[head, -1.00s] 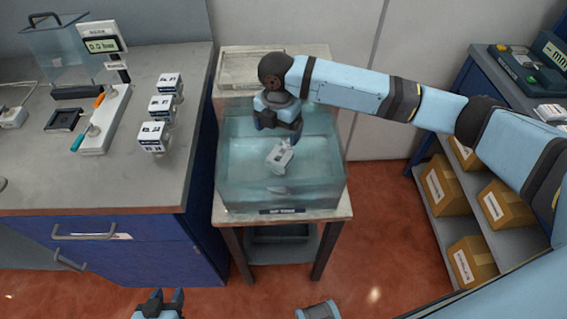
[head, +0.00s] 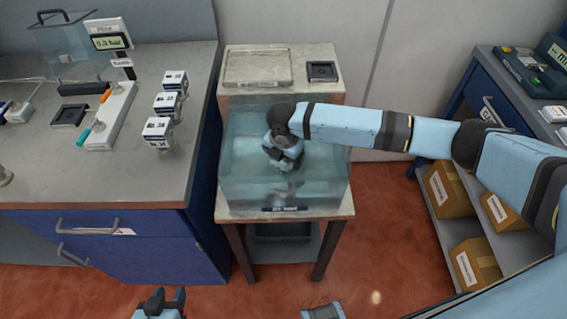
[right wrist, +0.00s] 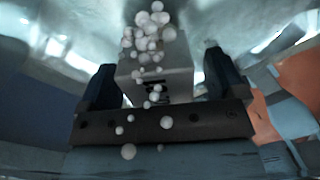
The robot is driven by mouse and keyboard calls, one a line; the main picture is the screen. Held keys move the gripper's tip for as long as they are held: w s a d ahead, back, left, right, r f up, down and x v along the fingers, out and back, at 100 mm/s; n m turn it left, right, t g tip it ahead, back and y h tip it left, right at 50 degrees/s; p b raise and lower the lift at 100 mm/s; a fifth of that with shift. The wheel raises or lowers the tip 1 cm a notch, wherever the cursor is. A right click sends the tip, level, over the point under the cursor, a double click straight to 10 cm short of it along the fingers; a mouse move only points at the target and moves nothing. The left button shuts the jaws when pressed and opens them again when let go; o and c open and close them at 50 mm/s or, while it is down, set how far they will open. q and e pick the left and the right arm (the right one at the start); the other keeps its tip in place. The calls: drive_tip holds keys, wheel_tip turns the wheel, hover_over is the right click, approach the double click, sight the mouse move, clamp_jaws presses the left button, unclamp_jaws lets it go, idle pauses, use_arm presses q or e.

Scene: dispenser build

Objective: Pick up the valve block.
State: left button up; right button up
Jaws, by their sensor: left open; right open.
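The valve block, a pale grey block with dark markings, shows in the right wrist view (right wrist: 168,72), partly covered by bubbles. It sits between the two dark fingers of my right gripper (right wrist: 160,82), which is open around it. In the head view my right gripper (head: 286,163) reaches down into the clear water tank (head: 237,190) and hides most of the block. I cannot tell whether either finger touches the block. My left gripper (head: 162,299) is open and empty, low in the head view, away from the tank.
Tank walls surround my right gripper. Behind it are a pale tray (head: 257,68) and a dark square pad (head: 321,71). The left counter (head: 60,180) holds three white labelled blocks (head: 161,130) and a display stand (head: 107,42). A shelf of boxes (head: 447,190) stands right.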

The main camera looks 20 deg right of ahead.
drive_tip(key=shift+f, duration=0.5)
drive_tip(key=c, duration=1.6)
drive_tip(key=shift+o, duration=0.2)
drive_tip(key=shift+r, duration=0.15)
wheel_tip(320, 180, up, 22)
drive_tip(key=p, duration=0.3)
drive_tip(key=shift+p, duration=0.35)
